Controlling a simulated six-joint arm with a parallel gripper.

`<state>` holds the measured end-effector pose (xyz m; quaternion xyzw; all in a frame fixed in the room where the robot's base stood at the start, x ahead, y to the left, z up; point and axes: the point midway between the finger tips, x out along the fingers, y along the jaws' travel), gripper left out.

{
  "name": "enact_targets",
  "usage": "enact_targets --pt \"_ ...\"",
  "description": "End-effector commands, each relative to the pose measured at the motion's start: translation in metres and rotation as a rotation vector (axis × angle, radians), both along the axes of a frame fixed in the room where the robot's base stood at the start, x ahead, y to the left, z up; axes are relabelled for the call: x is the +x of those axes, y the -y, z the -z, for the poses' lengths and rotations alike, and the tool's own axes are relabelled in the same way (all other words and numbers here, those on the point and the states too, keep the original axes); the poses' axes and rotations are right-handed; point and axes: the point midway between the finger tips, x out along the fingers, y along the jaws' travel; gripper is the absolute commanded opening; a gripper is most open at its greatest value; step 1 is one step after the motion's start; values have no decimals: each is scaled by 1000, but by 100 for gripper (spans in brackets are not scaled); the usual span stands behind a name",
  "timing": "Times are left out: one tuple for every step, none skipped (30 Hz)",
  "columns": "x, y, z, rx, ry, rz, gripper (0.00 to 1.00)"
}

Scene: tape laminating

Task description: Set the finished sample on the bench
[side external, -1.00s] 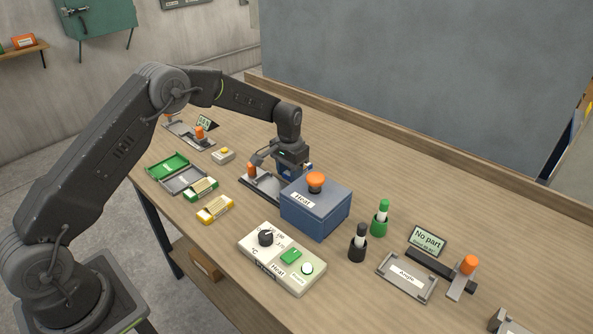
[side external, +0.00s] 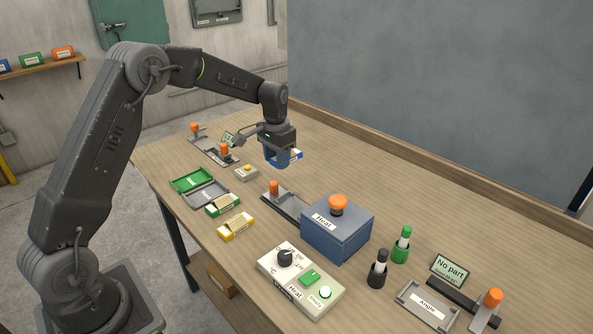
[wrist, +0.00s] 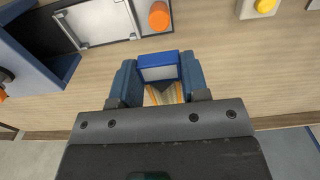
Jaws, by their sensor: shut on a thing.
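The sample, a small piece with a bright blue and white end and yellowish strips, is between the jaws of my gripper (side external: 278,156). It shows as a blue and white edge (side external: 294,157) in the side view. In the wrist view, my gripper (wrist: 158,82) has both dark blue fingers closed on the sample (wrist: 158,65). Much of the sample is hidden by the fingers and gripper body. The gripper hangs above the wooden bench (side external: 375,185), behind the blue heat box (side external: 337,232), and the sample appears clear of the surface.
A grey fixture (side external: 290,204) with an orange knob sits beside the heat box. A yellow-button box (side external: 246,173), green case (side external: 191,179) and tape boxes (side external: 236,226) lie left. Bare bench lies at the back right.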

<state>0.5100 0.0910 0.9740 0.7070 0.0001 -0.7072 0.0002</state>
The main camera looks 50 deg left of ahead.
Motion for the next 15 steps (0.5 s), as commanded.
enact_targets --pt "-3 -6 -5 1 2 -2 14" --pt "-5 -9 -7 1 2 -1 14" --pt "-7 -11 -8 0 2 -1 14" --pt "-8 -10 -10 0 1 0 14" --pt "-10 -8 -11 0 1 1 14" --pt "-13 -3 -13 0 1 4 14" --pt "-15 4 -14 0 0 6 14" --pt "-18 12 -15 0 1 7 14" --pt "-23 26 -16 0 1 9 14" --pt "-28 37 -17 0 1 10 14" --pt "-33 50 -17 0 -1 11 14" --pt "-40 66 -18 0 1 12 14" --pt "-47 78 -18 0 1 12 14" --pt "-53 89 -18 0 0 11 14" --pt "-62 104 -18 0 1 11 14"
